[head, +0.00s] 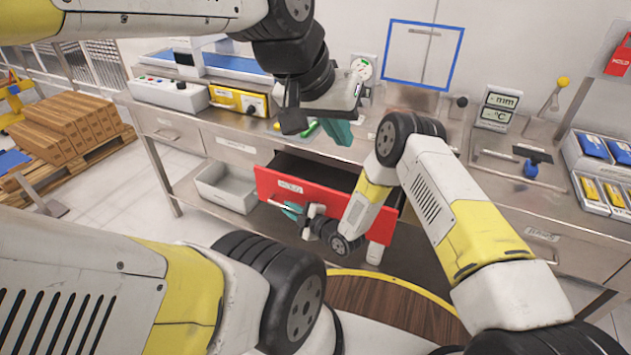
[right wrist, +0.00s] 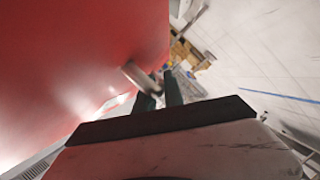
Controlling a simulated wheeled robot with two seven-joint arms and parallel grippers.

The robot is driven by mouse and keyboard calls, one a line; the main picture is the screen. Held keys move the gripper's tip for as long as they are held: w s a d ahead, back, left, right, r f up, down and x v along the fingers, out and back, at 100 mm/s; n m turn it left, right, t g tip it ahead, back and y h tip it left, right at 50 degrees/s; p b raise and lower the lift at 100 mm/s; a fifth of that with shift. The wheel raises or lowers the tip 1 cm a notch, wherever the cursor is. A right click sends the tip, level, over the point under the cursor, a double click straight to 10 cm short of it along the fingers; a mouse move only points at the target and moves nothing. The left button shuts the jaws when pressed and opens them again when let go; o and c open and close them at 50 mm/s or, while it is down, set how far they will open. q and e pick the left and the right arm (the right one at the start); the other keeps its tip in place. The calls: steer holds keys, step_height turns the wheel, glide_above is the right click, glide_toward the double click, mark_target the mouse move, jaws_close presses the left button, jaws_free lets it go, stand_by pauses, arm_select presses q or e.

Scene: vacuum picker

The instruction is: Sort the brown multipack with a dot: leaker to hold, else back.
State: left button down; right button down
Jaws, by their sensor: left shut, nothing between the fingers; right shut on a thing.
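The red drawer (head: 335,199), labelled HOLD, is pulled out below the counter; its dark interior shows only in part. My right gripper (head: 296,212) is at the drawer's front, shut on its handle. In the right wrist view the fingers (right wrist: 161,90) meet the pale handle (right wrist: 138,76) beside the red front. My left gripper (head: 330,130) is shut and empty, above the counter's front edge behind the drawer. I cannot make out a brown multipack with a dot; my arms hide part of the counter and drawer.
Brown cartons (head: 65,128) are stacked on a pallet at left. A grey bin (head: 226,187) sits on the lower shelf left of the drawer. Blue packs (head: 594,146) and yellow packs (head: 613,194) fill trays at right. A blue-framed panel (head: 422,50) is on the wall.

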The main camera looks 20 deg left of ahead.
steer(key=s, duration=1.3)
steer(key=shift+s+a, duration=0.3)
steer(key=shift+a, duration=0.15)
steer(key=c, duration=1.7)
jaws_free()
steer(key=shift+w, duration=0.1)
